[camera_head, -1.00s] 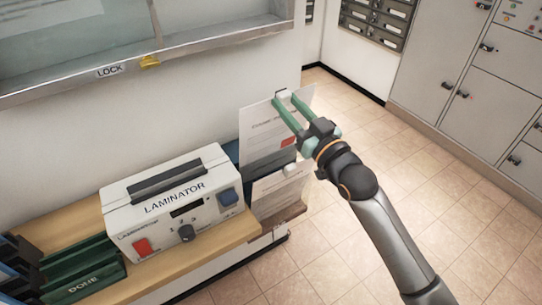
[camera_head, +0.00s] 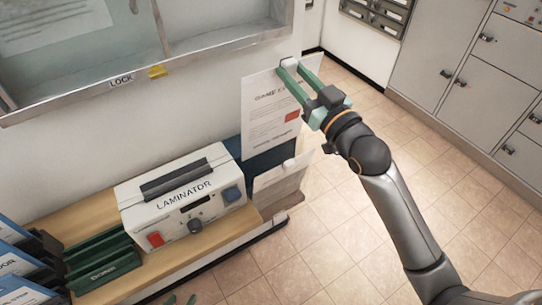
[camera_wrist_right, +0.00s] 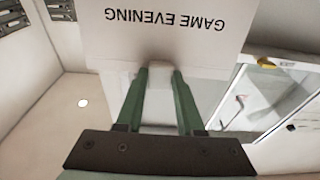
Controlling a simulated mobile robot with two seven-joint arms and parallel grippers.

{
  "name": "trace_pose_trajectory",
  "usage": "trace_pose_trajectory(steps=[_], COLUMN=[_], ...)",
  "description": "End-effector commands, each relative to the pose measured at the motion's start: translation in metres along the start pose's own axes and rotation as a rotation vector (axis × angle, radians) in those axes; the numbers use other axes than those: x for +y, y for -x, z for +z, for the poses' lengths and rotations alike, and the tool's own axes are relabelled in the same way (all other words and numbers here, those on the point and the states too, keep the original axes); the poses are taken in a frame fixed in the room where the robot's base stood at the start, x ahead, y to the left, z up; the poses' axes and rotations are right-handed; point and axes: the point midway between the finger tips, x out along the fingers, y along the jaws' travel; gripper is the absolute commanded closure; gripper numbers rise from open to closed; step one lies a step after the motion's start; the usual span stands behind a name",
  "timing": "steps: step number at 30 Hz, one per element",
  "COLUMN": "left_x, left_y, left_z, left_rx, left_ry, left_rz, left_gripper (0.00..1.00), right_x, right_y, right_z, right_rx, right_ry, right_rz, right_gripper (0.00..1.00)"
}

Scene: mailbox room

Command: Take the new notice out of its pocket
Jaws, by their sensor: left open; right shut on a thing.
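The new notice (camera_head: 268,120), a white sheet with a red square, stands upright beside the wall. In the right wrist view the notice (camera_wrist_right: 165,28) reads "GAME EVENING" upside down. My right gripper (camera_head: 288,66) is shut on the pale tab at its top edge; the green fingers (camera_wrist_right: 158,72) pinch that tab in the right wrist view. The dark blue pocket (camera_head: 262,162) shows below the notice's lower edge. I cannot tell whether the sheet is fully clear of it. Only the fingertips of my left gripper (camera_head: 181,299) show at the bottom edge, open and empty.
Another pale sheet with a white tab (camera_head: 280,187) stands in front of the blue pocket. The laminator (camera_head: 180,192) sits on the wooden shelf (camera_head: 195,254), left of the pocket. A green "DONE" rack (camera_head: 103,265) and blue folders are further left. A glass-fronted case (camera_head: 90,45) hangs above.

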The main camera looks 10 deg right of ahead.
Motion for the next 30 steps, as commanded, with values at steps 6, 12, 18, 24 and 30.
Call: trace_pose_trajectory(steps=[6, 12, 18, 24, 30], left_x=[0.000, 0.000, 0.000, 0.000, 0.000], left_y=[0.000, 0.000, 0.000, 0.000, 0.000], left_z=[0.001, 0.001, 0.001, 0.001, 0.001], left_rx=[-0.001, -0.001, -0.001, -0.002, -0.001], left_ry=[0.000, 0.000, 0.000, 0.000, 0.000], left_rz=[0.000, 0.000, 0.000, 0.000, 0.000], left_gripper=[0.50, 0.50, 0.50, 0.50, 0.50], right_x=[0.000, 0.000, 0.000, 0.000, 0.000], right_y=[0.000, 0.000, 0.005, 0.011, 0.017], right_z=[-0.006, -0.006, -0.006, -0.008, -0.009], right_rx=[0.001, 0.002, 0.000, 0.001, 0.001], right_ry=[0.000, 0.001, 0.000, 0.000, 0.000], right_rz=[0.000, 0.000, 0.000, 0.000, 0.001], right_gripper=[1.00, 1.00, 1.00, 1.00, 1.00])
